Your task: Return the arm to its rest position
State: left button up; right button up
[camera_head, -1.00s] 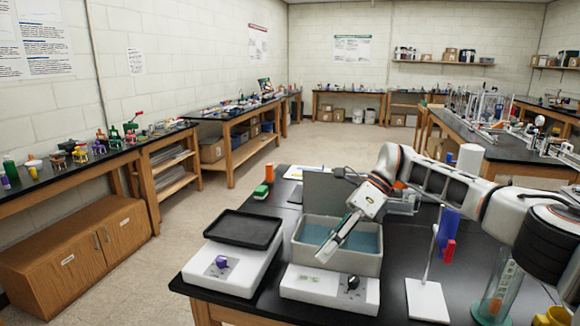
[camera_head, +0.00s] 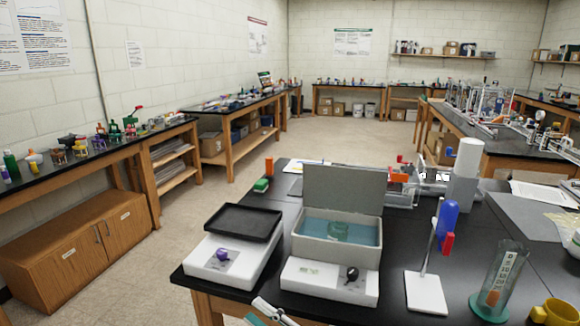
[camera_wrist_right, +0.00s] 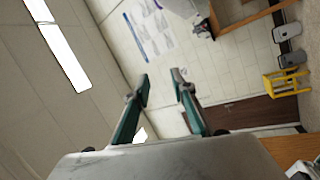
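My right arm is drawn back from the bench. In the head view only a white and green part of my right gripper (camera_head: 270,312) shows at the bottom edge, in front of the bench's front edge. In the right wrist view my right gripper (camera_wrist_right: 161,76) has its two green-padded fingers apart, with nothing between them. That view looks past the fingers to the wall and ceiling. My left gripper is in neither view.
A balance (camera_head: 220,262), a stand (camera_head: 426,294), a graduated cylinder (camera_head: 497,283) and a yellow mug (camera_head: 553,312) stand nearby.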

jog(key=s+d+f+m+t+h, duration=0.1)
jog(key=s+d+f+m+h, duration=0.4)
jog(key=d+f+m+h, duration=0.35)
jog(key=s+d+f+m+t+h, duration=0.1)
jog(key=s+d+f+m+h, duration=0.4)
jog(key=d+f+m, duration=0.6)
jog(key=s+d+f+m+g+h, duration=0.2)
jog(key=s+d+f+g, duration=0.1)
jog(key=s+d+f, duration=0.5)
jog(key=shift+s+d+h, duration=0.35)
jog(key=shift+s+d, duration=0.2)
jog(key=shift+s, duration=0.65)
